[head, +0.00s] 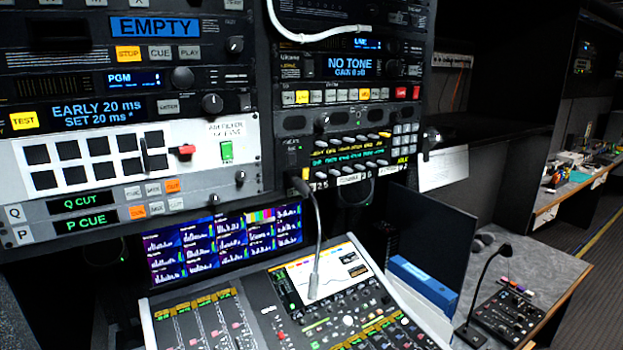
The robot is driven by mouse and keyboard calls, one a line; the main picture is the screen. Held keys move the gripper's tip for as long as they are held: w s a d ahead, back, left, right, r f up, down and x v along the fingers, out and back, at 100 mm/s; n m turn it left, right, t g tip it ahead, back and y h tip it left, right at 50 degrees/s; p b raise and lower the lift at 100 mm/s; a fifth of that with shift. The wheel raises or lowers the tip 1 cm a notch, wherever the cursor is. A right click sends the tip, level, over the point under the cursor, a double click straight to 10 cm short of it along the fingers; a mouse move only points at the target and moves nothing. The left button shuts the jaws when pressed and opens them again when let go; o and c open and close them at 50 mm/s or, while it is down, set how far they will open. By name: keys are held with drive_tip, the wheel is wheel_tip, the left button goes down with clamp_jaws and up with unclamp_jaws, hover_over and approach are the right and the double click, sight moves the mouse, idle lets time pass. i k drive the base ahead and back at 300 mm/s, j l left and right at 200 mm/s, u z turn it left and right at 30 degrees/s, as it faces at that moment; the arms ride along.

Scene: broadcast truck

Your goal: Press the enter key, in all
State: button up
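The enter key (168,106) is a small grey key whose small label looks like ENTER. It is on a dark rack unit at the left in the head view. To its left, a display (97,111) reads "EARLY 20 ms" and "SET 20 ms" with a small mark after it. A lit yellow TEST key (24,120) is at the unit's left end, and a black knob (212,103) is right of the enter key. Nothing covers the enter key. My gripper is not in view.
Below is a white panel (70,155) with black squares, a protruding lever and a red-tipped part. A gooseneck microphone (314,240) rises from the mixing desk (350,318). A white cable (300,36) hangs over the right rack. A grey desk is at right.

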sight(169, 106)
drive_tip(key=u, duration=1.4)
